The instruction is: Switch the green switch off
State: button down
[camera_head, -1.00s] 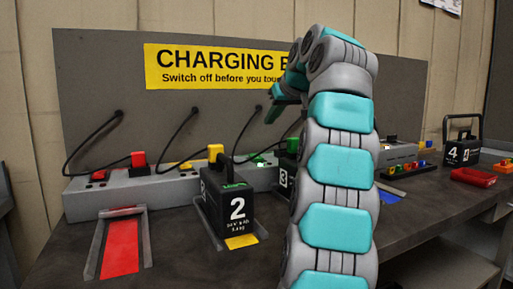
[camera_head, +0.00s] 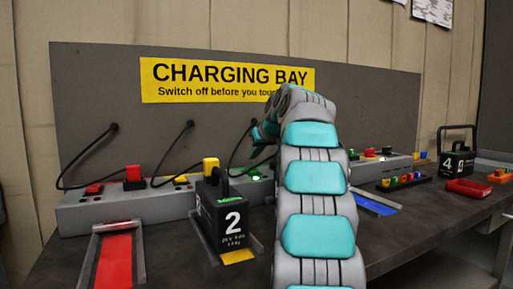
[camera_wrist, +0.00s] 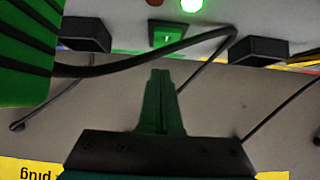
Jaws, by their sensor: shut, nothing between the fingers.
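The green switch (camera_wrist: 168,36) is a small green rocker on the grey charger top, at the upper middle of the wrist view. A lit green lamp (camera_wrist: 191,5) is beside it, and the lamp also glows in the head view (camera_head: 255,175). My gripper (camera_wrist: 160,76) is shut and empty, its fingertips just below the switch in the wrist picture; I see a gap between them. A green plug (camera_wrist: 25,60) with a black cable fills the left of the wrist view. In the head view my gripper (camera_head: 262,135) is above the charger, and my arm hides part of it.
Black cables run close to my fingers. Two black blocks (camera_wrist: 86,35) flank the switch. Battery 2 (camera_head: 231,215) stands in front of the charger, with a red plug (camera_head: 134,174) and yellow plug (camera_head: 210,165) to the left. Battery 4 (camera_head: 456,160) stands far right.

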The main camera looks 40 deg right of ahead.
aim_at(251, 167)
jog(key=shift+w+f, duration=0.1)
jog(key=shift+f, duration=1.1)
jog(key=shift+w+f+b, duration=0.1)
jog(key=shift+f+b, duration=0.15)
jog(key=shift+b, duration=0.05)
jog(key=shift+d, duration=0.1)
jog(key=shift+w, duration=0.15)
jog(key=shift+w+d+r+p, duration=0.15)
jog(key=shift+w+r+p, duration=0.15)
jog(key=shift+w+p, duration=0.2)
jog(key=shift+w, duration=0.15)
jog(key=shift+f, duration=0.1)
